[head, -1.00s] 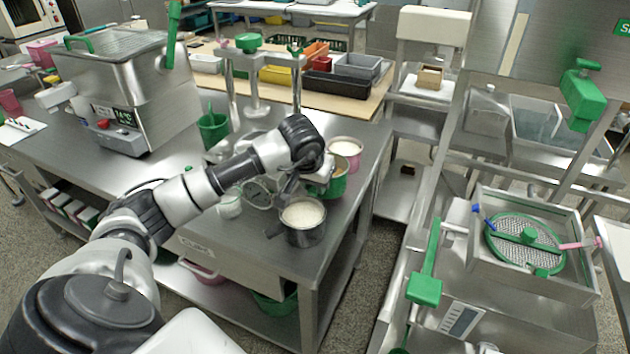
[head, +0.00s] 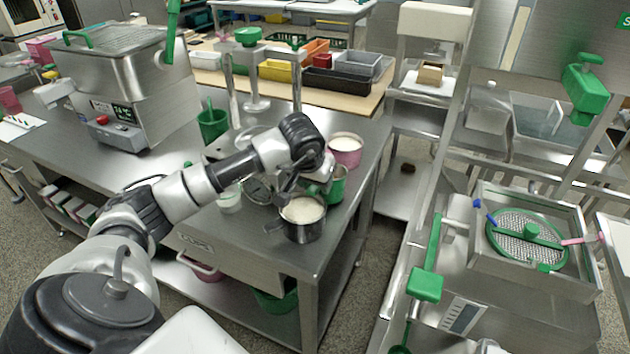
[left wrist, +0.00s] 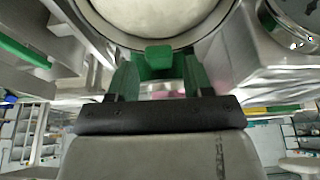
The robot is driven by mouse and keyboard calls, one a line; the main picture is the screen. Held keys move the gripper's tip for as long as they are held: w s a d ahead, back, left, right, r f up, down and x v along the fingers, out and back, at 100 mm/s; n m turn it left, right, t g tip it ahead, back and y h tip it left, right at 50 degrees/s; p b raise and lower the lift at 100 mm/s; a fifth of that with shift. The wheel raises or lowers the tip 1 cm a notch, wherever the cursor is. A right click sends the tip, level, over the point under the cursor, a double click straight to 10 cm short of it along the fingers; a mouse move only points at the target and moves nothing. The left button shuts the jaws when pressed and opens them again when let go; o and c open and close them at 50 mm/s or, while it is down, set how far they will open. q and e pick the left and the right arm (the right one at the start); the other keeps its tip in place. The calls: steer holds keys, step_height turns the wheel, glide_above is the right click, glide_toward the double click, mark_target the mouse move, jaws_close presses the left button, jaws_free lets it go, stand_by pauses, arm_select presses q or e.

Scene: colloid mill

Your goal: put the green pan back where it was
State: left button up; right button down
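The green pan (head: 337,186) stands on the steel table at its right end, partly hidden behind my left gripper and wrist. A steel pan with white contents (head: 304,232) stands just in front of it, and a pink pan with white contents (head: 346,158) stands behind it. My left gripper (head: 290,184) is low among these pans. In the left wrist view its fingers (left wrist: 160,62) are apart, with a green tab (left wrist: 158,54) between their tips. A round rim with white contents (left wrist: 150,14) lies beside the tab. My right gripper is out of view.
A green cup (head: 212,126), a small white jar (head: 229,202) and a round gauge (head: 257,190) stand left of the gripper. A steel stand with a green knob (head: 247,36) rises behind. A sieve machine (head: 525,240) is across the aisle at right.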

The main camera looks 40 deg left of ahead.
arm_select(q)
steer(key=shift+r, duration=0.3)
steer(key=v, duration=1.2)
steer(key=shift+r+p, duration=0.3)
steer(key=shift+p, duration=0.15)
